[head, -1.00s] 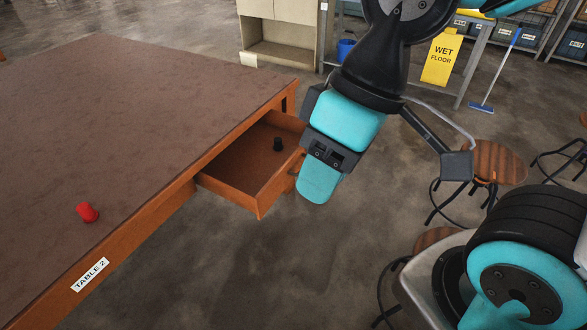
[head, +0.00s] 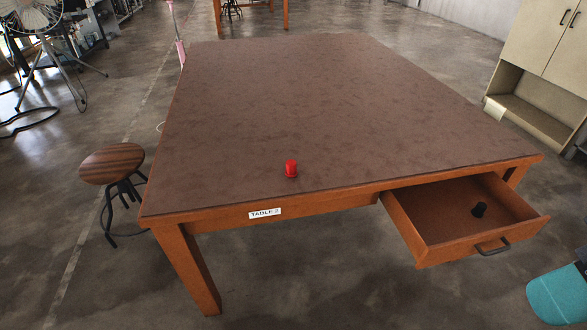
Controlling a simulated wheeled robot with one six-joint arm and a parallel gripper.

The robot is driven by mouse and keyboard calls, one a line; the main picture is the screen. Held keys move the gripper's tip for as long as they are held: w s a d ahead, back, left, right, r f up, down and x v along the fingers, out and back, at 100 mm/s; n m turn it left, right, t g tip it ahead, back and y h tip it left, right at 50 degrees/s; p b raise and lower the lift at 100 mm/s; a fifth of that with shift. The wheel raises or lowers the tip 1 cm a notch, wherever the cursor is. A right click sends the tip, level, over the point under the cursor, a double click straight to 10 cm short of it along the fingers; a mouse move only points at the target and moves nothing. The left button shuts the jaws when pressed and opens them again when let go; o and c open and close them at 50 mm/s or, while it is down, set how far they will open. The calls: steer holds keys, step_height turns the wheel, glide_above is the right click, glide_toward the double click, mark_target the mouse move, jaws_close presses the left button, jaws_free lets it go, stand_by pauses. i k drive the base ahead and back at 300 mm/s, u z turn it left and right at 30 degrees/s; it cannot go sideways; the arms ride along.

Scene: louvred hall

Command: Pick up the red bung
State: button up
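The red bung (head: 291,169) stands upright on the brown top of the table (head: 330,100), close to its front edge and above the label TABLE 2. Only a teal end part of my gripper (head: 558,297) shows, cut off by the right edge of the head view. It is low and to the right of the open drawer, well apart from the red bung. I cannot see whether its fingers are open or shut, or whether anything is between them.
The table's drawer (head: 431,236) is pulled open at the front right, with a black bung (head: 479,209) inside. A round wooden stool (head: 112,163) stands left of the table. A beige cabinet (head: 538,75) is at the right. The tabletop around the red bung is clear.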

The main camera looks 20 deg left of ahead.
mark_target(291, 171)
steer(key=u, duration=0.5)
steer(key=k, duration=0.6)
steer(key=u, duration=1.15)
steer(key=i, duration=1.15)
steer(key=z, duration=0.65)
steer(key=i, duration=0.5)
steer(key=z, duration=0.4)
